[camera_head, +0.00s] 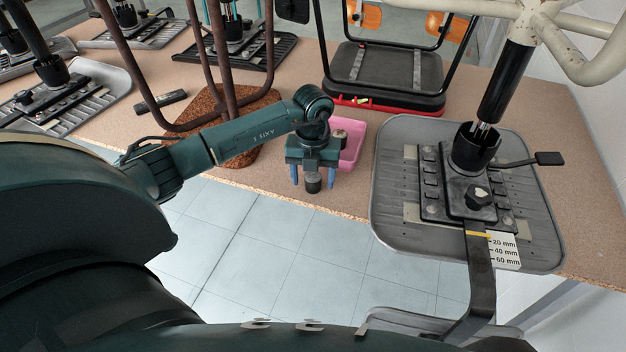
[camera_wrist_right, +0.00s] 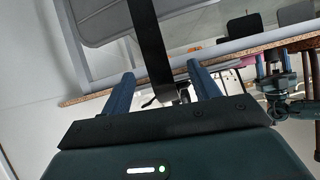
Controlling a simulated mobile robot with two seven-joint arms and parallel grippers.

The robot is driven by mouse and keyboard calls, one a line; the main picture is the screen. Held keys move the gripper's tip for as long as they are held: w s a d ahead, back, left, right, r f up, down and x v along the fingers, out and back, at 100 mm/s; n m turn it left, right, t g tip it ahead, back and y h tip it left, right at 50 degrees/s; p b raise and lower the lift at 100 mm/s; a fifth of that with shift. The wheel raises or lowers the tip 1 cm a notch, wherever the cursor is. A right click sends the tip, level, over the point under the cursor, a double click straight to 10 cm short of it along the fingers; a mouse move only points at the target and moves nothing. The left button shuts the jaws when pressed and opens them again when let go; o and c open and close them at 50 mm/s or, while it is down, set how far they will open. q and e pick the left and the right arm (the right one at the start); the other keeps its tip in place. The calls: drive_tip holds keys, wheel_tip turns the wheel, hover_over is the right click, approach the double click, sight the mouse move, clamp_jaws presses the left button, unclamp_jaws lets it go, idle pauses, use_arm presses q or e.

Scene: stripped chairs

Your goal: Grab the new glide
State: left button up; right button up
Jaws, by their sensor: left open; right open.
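A pink tray (camera_head: 352,150) lies near the front edge of the bench in the head view. My left gripper (camera_head: 312,182) hangs in front of it, pointing down with its blue fingers apart and nothing visible between them. The gripper and wrist hide the tray's left part. A small object seems to lie in the tray, but I cannot tell whether it is a glide. My right gripper (camera_wrist_right: 158,70) is open in the right wrist view. A dark flat bar (camera_wrist_right: 150,42) from a chair shows beyond and between its fingers.
An upturned chair seat (camera_head: 402,205) with a metal mechanism overhangs the bench (camera_head: 220,178) to the right of the tray. A brown chair frame (camera_head: 217,70) stands to the left. A black seat with a red edge (camera_head: 385,102) is behind. Tiled floor lies in front.

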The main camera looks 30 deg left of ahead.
use_arm(q)
drive_tip(key=shift+c, duration=0.4)
drive_tip(key=c, duration=1)
